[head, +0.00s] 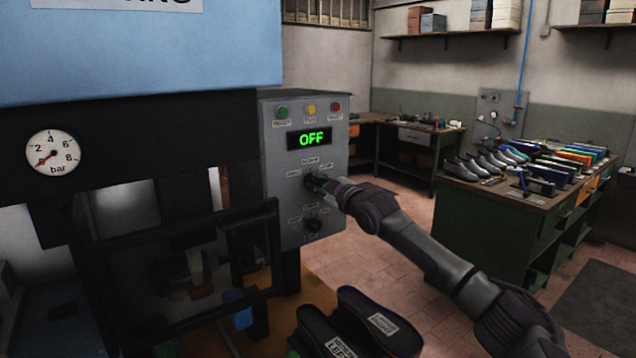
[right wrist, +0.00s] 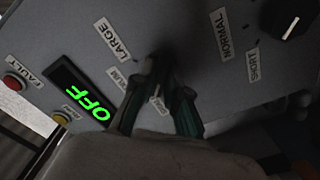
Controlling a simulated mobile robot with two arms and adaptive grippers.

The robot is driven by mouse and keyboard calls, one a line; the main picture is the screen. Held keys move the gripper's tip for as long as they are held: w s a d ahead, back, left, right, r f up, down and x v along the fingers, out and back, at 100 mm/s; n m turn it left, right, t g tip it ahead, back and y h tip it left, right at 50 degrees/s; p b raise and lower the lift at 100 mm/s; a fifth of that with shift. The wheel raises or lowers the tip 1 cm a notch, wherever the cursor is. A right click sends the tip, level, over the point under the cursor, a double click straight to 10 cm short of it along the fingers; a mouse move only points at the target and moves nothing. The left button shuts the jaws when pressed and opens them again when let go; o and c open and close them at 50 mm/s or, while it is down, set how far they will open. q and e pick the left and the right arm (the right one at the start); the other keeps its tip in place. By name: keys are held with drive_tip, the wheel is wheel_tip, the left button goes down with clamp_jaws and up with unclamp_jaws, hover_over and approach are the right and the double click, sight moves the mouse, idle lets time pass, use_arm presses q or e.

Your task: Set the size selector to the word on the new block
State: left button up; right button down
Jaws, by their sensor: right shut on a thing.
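The grey control panel (head: 290,215) has two dials and a screen (head: 309,138) reading OFF in green. My right gripper (head: 320,184) is shut on the upper dial, the size selector, whose knob is mostly hidden by the fingers. In the right wrist view the fingers (right wrist: 160,100) close around this knob. A LARGE label (right wrist: 118,42) stands beside it, with other small labels partly covered; the pointer direction cannot be told. Two dark shoe-shaped items with white labels, one at left (head: 328,335) and one at right (head: 378,322), lie below the panel; their words are too small to read surely. My left gripper is not in view.
The lower dial (head: 313,225) is just below my right gripper; it also shows in the right wrist view (right wrist: 290,20) near NORMAL and SHORT labels. The press (head: 140,55) with a gauge (head: 52,152) fills the left. A bench (head: 500,207) with shoes stands behind at right.

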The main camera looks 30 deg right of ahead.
drive_tip(key=shift+f, duration=0.1)
idle(0.3)
drive_tip(key=c, duration=1.2)
unclamp_jaws()
drive_tip(key=s, duration=0.4)
drive_tip(key=s+d, duration=0.1)
drive_tip(key=s, duration=0.7)
drive_tip(key=shift+d, duration=0.3)
